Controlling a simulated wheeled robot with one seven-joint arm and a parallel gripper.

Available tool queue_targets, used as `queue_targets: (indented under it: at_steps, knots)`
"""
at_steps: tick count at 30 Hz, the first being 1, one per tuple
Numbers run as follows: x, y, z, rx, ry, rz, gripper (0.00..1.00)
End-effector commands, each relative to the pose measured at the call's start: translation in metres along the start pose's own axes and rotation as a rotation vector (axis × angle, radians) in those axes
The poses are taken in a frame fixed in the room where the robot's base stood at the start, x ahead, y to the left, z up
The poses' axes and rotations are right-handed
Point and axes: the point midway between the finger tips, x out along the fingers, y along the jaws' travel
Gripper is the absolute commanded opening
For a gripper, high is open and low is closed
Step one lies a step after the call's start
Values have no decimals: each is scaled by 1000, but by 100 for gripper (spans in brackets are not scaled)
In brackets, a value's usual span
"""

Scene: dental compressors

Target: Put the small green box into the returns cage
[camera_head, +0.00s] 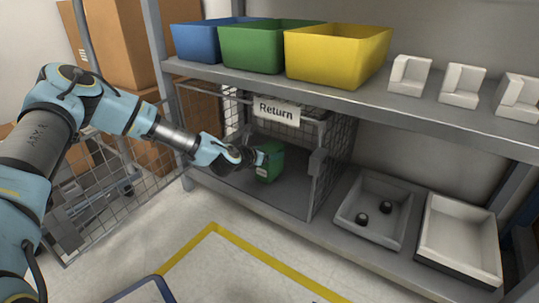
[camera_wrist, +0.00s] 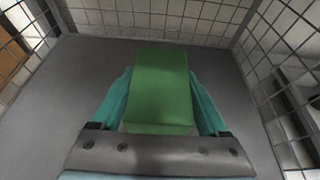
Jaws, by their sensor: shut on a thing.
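The small green box (camera_head: 270,163) is inside the returns cage (camera_head: 318,172), near its open front, in the head view. The cage is a wire mesh box with a "Return" sign (camera_head: 277,111) at its top. My gripper (camera_head: 259,158) reaches in through the front. In the wrist view my gripper (camera_wrist: 160,110) is shut on the green box (camera_wrist: 160,88), with a teal finger on each side. The cage's grey floor (camera_wrist: 237,120) lies under the box. I cannot tell whether the box touches the floor.
The cage's mesh door (camera_head: 115,205) stands open at the left. Above is a shelf with blue (camera_head: 200,42), green (camera_head: 255,48) and yellow (camera_head: 335,55) bins. A grey tray (camera_head: 372,210) and a white tray (camera_head: 458,240) sit right of the cage. Cardboard boxes (camera_head: 125,45) stand behind at left.

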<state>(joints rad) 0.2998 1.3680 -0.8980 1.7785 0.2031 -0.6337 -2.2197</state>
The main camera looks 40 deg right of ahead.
Motion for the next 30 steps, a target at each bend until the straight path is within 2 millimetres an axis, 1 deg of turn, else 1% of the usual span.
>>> queue_targets:
  at_steps: [3, 4, 9, 10, 17, 20, 23, 30]
  knots:
    - [0, 0, -1, -1, 0, 0, 13]
    - [0, 0, -2, -1, 1, 0, 78]
    - [0, 0, -1, -1, 1, 0, 98]
    - [0, 0, -1, -1, 1, 0, 100]
    - [0, 0, 0, 0, 1, 0, 100]
    - [-5, 0, 1, -1, 1, 0, 100]
    - [-19, 1, 2, -3, 3, 0, 100]
    - [-70, 1, 4, -5, 2, 0, 100]
